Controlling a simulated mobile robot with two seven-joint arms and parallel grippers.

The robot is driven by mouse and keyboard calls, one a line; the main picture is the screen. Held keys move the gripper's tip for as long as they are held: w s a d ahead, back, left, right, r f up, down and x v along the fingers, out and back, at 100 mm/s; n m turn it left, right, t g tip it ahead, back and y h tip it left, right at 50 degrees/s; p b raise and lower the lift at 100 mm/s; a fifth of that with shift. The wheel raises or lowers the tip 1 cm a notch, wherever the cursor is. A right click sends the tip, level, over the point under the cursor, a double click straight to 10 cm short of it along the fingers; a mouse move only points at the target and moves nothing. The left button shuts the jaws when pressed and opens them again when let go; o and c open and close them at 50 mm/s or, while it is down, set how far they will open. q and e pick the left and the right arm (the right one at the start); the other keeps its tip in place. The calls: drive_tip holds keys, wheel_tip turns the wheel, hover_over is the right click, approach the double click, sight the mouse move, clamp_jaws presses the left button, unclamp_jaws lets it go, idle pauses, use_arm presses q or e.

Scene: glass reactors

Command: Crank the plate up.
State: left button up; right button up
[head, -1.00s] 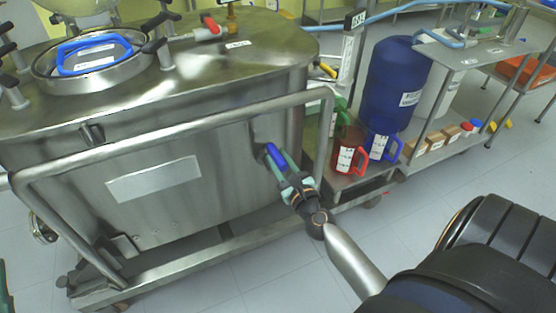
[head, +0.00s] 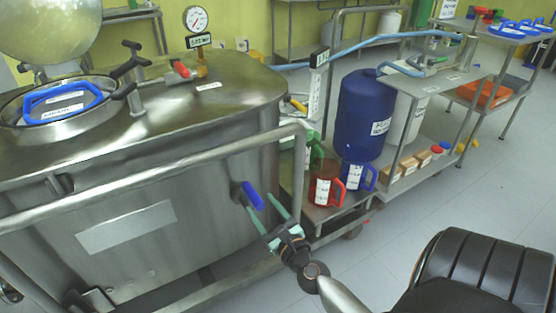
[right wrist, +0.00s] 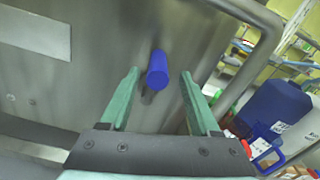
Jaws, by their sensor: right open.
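A crank with a blue handle (head: 254,195) sticks out of the front side of the steel tank (head: 70,190), near its right end. My right gripper (head: 259,203) is open, with its two green fingers spread on either side of the blue handle's outer end. In the right wrist view the blue handle (right wrist: 157,72) shows between the fingertips, with clear gaps to both fingers. No contact shows. I cannot make out the plate that the crank moves. My left gripper is not in view.
A steel rail (head: 200,140) runs across the tank's front, above the crank. To the right, a cart holds red (head: 325,184) and blue jugs (head: 357,177) and a blue drum (head: 366,115). A gauge (head: 196,20) stands on the tank.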

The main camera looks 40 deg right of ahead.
drive_tip(key=b+v, duration=0.2)
drive_tip(key=v, duration=0.6)
drive_tip(key=shift+s, duration=0.3)
